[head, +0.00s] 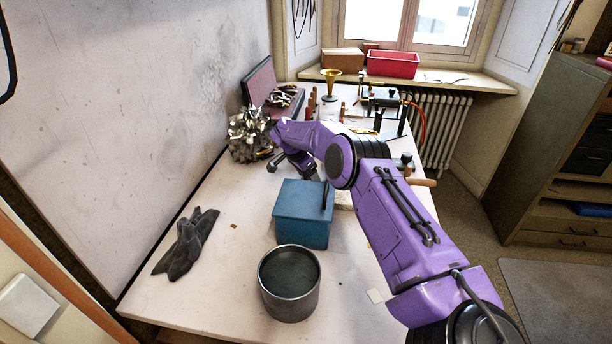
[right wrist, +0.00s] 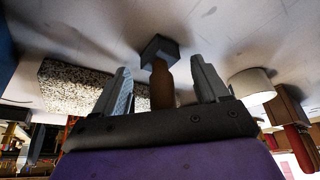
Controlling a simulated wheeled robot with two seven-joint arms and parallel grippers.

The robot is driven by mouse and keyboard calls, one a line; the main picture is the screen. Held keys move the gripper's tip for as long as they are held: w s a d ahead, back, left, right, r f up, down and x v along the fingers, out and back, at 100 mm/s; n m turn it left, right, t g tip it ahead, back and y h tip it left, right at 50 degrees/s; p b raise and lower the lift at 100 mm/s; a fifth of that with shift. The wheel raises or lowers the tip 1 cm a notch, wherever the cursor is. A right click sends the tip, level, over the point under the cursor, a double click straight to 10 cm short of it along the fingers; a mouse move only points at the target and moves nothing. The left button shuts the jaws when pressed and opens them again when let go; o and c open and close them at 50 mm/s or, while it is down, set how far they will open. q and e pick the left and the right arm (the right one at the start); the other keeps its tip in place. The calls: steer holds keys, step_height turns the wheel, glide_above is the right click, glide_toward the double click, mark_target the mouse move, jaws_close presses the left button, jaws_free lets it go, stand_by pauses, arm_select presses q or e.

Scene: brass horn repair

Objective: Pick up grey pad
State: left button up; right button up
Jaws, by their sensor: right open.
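My right gripper (head: 291,168) reaches over the middle of the workbench, behind the blue box. In the right wrist view its two fingers (right wrist: 160,78) are apart. Between them, in the picture, is a brown handle (right wrist: 161,88) with a dark grey square end (right wrist: 160,50); I cannot tell whether the fingers touch it. I cannot make out for sure which thing is the grey pad; the dark grey square end is one grey piece in view. My arm hides part of the bench in the head view. My left gripper is not in view.
A blue box (head: 300,228), a grey metal pot (head: 290,306) and dark gloves (head: 186,245) stand or lie on the near bench. A cluster of metal parts (head: 249,135) is left of the gripper. A speckled block (right wrist: 85,88) and a white cylinder (right wrist: 252,86) flank the fingers.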

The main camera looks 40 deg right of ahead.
steer(key=c, duration=1.2)
steer(key=shift+c, duration=0.2)
